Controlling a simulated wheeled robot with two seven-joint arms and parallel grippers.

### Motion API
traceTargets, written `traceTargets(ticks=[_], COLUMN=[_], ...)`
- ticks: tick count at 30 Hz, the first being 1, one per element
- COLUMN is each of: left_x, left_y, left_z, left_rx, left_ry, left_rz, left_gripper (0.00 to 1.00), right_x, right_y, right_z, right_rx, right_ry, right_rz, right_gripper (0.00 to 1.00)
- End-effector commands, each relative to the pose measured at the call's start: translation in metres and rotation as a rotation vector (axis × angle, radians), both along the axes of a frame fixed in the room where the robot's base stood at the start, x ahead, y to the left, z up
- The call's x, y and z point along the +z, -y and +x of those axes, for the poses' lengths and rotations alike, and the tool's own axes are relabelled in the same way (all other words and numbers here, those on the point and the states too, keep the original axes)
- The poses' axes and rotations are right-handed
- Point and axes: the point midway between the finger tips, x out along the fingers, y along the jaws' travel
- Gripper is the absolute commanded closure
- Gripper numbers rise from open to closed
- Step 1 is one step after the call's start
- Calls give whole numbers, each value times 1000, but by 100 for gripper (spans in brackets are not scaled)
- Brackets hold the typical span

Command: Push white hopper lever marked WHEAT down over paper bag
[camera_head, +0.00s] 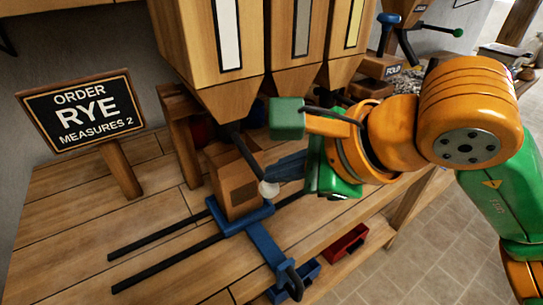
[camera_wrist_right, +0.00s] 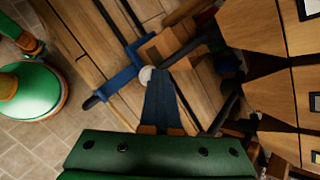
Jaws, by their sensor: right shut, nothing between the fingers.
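The white-knobbed lever (camera_head: 268,188) slopes down from under the front hopper on a dark shaft. Its knob is beside the right side of the paper bag (camera_head: 236,188), low down. The bag stands on a blue carriage (camera_head: 246,217). My right gripper (camera_head: 272,175) is shut and empty, its dark fingertips at the knob. In the right wrist view the fingertips (camera_wrist_right: 157,72) sit right by the white knob (camera_wrist_right: 146,75); whether they touch cannot be told. No WHEAT lettering is readable. My left gripper is not visible.
Three wooden hoppers (camera_head: 228,88) with white, brown and yellow windows hang above the bench. A sign (camera_head: 82,108) reads ORDER RYE MEASURES 2. Two dark rails (camera_head: 150,233) run left from the carriage. A red bin (camera_head: 345,243) sits below.

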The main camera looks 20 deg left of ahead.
Motion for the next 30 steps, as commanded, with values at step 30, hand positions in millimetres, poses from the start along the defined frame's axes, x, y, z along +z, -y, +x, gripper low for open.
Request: traceTargets(ticks=[30], left_x=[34], left_y=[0], left_z=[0], left_rx=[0], left_ry=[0], left_rz=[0], left_gripper=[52], right_x=[41], right_y=[0], right_z=[0], right_rx=[0], right_ry=[0], right_rz=[0], right_gripper=[100])
